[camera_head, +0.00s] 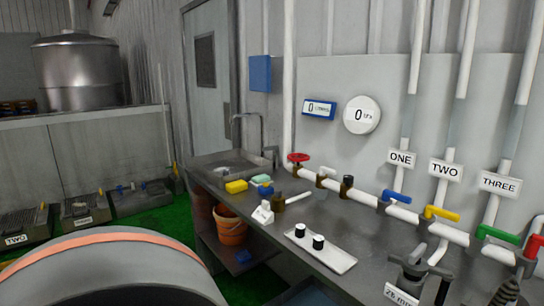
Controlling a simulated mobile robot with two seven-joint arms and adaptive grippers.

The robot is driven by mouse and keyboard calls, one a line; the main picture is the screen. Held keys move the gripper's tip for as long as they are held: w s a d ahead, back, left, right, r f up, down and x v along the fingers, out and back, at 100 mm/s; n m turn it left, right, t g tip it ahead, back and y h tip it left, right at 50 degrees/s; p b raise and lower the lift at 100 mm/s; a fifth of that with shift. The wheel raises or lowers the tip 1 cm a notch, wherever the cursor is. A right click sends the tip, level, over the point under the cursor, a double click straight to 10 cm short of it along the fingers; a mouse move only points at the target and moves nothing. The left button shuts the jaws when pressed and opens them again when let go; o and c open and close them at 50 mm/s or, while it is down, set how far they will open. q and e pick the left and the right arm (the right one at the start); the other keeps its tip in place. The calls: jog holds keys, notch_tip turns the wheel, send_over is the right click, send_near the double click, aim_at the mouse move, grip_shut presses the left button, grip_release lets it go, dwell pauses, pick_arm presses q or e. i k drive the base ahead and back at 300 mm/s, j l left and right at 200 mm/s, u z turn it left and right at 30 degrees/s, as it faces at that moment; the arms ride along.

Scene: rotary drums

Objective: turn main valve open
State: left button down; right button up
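A red-handled valve (298,158) sits at the left end of the white pipe (362,195) on the grey workbench, near the sink. It looks like the main valve, but no readable label confirms this. Its handle shows as a flat red wheel, and I cannot tell whether it is open or shut. Further right along the pipe are a blue handle (397,196), a yellow handle (441,213), a green handle (497,235) and a red handle (533,246) at the right edge. Neither of my grippers can be made out in this view.
A blue display (319,108) and a round gauge (362,115), both reading 0, hang on the wall. Signs ONE (401,158), TWO (446,170) and THREE (499,183) mark risers. A two-knob plate (320,248) lies on the bench; a large grey rounded body (110,275) fills the lower left.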

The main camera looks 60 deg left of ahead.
aim_at(300, 158)
jog(key=u, duration=1.6)
jog(key=j+z, duration=0.15)
jog(key=z, duration=0.2)
jog(key=i+j+z, duration=0.1)
jog(key=z, duration=0.25)
jog(key=j+z, duration=0.2)
jog(key=z, duration=0.2)
jog(key=j+z, duration=0.25)
jog(key=j, duration=0.25)
jog(key=j+z, duration=0.25)
jog(key=j, duration=0.2)
jog(key=j+z, duration=0.1)
jog(key=j, duration=0.4)
jog(key=k+j, duration=0.15)
jog(key=j, duration=0.35)
jog(key=j+z, duration=0.15)
jog(key=j, duration=0.35)
jog(key=k+j, duration=0.2)
jog(key=j, duration=0.25)
jog(key=i+z, duration=0.05)
